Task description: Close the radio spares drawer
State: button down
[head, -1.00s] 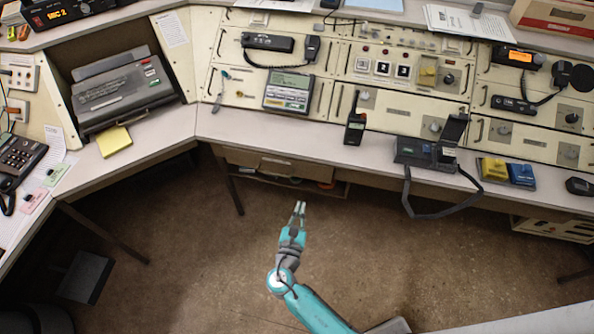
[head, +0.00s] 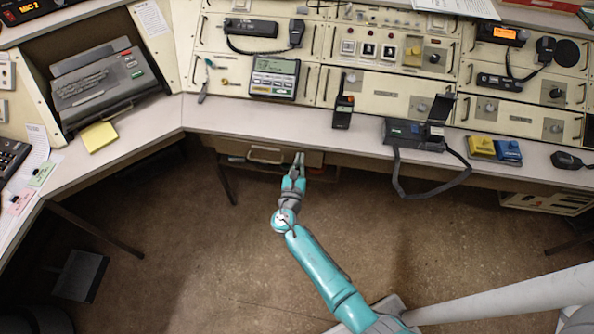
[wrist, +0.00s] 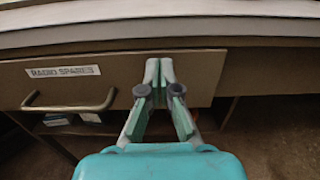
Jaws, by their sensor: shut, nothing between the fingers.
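The radio spares drawer (head: 236,151) is under the desk, left of the middle in the head view. In the wrist view its brown front (wrist: 120,87) carries a "RADIO SPARES" label (wrist: 62,71) and a brass bar handle (wrist: 68,107) on the left. How far the drawer stands out is hard to tell. My gripper (head: 299,158) is at the right part of the drawer front, right of the handle. In the wrist view the fingertips (wrist: 159,70) are together and empty, over the drawer front. Whether they touch it cannot be told.
The desk edge (wrist: 250,28) runs just above the drawer. Below the drawer is an open shelf space with small boxes (wrist: 90,117). A handheld radio (head: 343,112) and a telephone-like set (head: 408,133) with a hanging strap stand on the desktop.

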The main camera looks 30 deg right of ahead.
aim_at(302, 149)
jog(key=shift+w+d, duration=0.3)
jog(key=shift+w, duration=0.05)
jog(key=x, duration=0.3)
jog(key=shift+w+d, duration=0.2)
jog(key=shift+w, duration=0.15)
jog(key=shift+w+d+r, duration=0.1)
jog(key=shift+w, duration=0.05)
